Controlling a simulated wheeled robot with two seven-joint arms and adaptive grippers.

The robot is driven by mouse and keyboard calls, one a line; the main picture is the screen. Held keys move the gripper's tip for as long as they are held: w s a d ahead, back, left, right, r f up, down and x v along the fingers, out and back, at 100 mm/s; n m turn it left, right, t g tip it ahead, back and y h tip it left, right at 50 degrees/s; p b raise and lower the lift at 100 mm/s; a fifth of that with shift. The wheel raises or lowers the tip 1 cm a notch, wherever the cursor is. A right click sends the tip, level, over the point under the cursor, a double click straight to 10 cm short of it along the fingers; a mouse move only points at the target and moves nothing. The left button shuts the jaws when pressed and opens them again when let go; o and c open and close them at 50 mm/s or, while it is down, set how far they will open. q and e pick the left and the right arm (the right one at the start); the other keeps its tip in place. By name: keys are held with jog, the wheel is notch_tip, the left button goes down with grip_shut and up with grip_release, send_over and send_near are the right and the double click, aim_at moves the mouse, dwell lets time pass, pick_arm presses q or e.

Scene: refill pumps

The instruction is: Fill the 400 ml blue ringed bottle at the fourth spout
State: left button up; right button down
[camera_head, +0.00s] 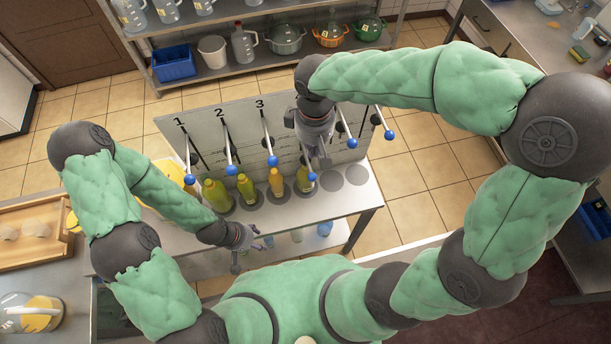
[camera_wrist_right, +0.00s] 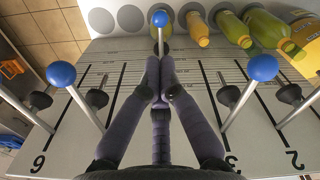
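The pump station has a numbered grey panel (camera_head: 240,125) with blue-balled levers. A yellow-green bottle (camera_head: 304,184) stands at the fourth place, partly hidden by my right gripper and the fourth lever; I cannot make out any blue ring or fill mark. The fourth lever's blue ball (camera_head: 312,177) sits lower than its neighbours' and also shows in the right wrist view (camera_wrist_right: 160,18). My right gripper (camera_wrist_right: 160,62) has its fingertips closed around this lever's rod, just above the ball. My left gripper (camera_head: 250,248) is open and empty at the counter's front edge.
Yellow-green bottles (camera_head: 217,195) (camera_head: 247,188) and an orange one (camera_head: 277,182) stand at the first three places. The fifth and sixth places (camera_head: 357,175) are empty. Neighbouring levers (camera_wrist_right: 61,73) (camera_wrist_right: 262,67) flank my right gripper. Blue items (camera_head: 325,229) lie under the counter.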

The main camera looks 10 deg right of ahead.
notch_tip(320, 180, up, 3)
jog(key=shift+r+p, duration=0.1)
jog(key=shift+p, duration=0.85)
jog(key=c, duration=1.4)
grip_release()
notch_tip(320, 180, up, 19)
jog(key=p, duration=0.6)
